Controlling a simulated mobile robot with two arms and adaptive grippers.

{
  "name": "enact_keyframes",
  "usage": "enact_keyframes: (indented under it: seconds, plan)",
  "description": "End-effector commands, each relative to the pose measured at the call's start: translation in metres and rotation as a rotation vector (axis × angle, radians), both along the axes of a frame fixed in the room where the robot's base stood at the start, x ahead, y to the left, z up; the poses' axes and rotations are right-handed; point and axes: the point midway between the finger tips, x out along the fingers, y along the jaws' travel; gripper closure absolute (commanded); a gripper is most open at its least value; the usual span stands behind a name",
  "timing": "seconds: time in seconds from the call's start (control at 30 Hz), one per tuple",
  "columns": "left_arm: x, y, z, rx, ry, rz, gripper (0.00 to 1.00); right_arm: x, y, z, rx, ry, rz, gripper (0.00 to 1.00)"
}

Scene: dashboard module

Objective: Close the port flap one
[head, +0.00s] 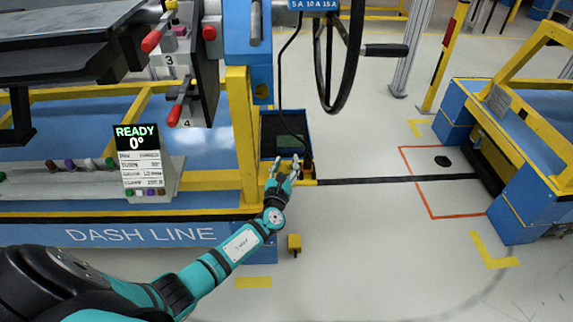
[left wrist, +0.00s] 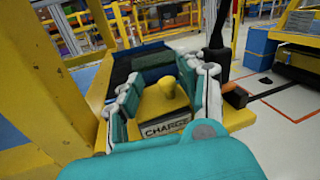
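My left gripper (head: 284,166) reaches in from the lower left to the yellow post at the right end of the dash line. Its fingers are spread apart, so it is open. In the left wrist view the gripper (left wrist: 162,97) has a yellow knob (left wrist: 172,88) between or just beyond its fingers; contact cannot be told. The knob stands over a box labelled CHARGE (left wrist: 165,128). Behind it is a blue-framed dark opening or panel (left wrist: 152,62), also in the head view (head: 285,122). I cannot tell which part is port flap one. My right gripper is not in view.
A yellow post (head: 243,135) stands close left of the gripper. A black cable (head: 281,90) hangs behind it, and a steering wheel (head: 338,55) is above right. A black bar (head: 390,181) runs right along the floor. Floor in front is mostly clear.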

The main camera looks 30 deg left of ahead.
Motion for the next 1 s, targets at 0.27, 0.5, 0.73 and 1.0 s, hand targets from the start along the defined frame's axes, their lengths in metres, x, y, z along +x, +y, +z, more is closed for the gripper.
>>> enact_keyframes:
  seconds: [0.27, 0.5, 0.73, 1.0]
  plan:
    - [0.001, -0.002, 0.001, -0.002, -0.002, -0.004, 0.61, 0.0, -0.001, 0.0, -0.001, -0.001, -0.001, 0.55]
    - [-0.024, -0.01, 0.0, -0.004, -0.001, -0.005, 0.61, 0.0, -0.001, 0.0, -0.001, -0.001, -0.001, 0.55]
    - [-0.072, -0.023, -0.001, -0.003, 0.001, -0.004, 0.61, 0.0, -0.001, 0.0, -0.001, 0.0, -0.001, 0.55]
    - [-0.11, -0.032, -0.001, -0.001, 0.0, 0.0, 0.61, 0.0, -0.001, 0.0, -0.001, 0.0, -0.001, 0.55]
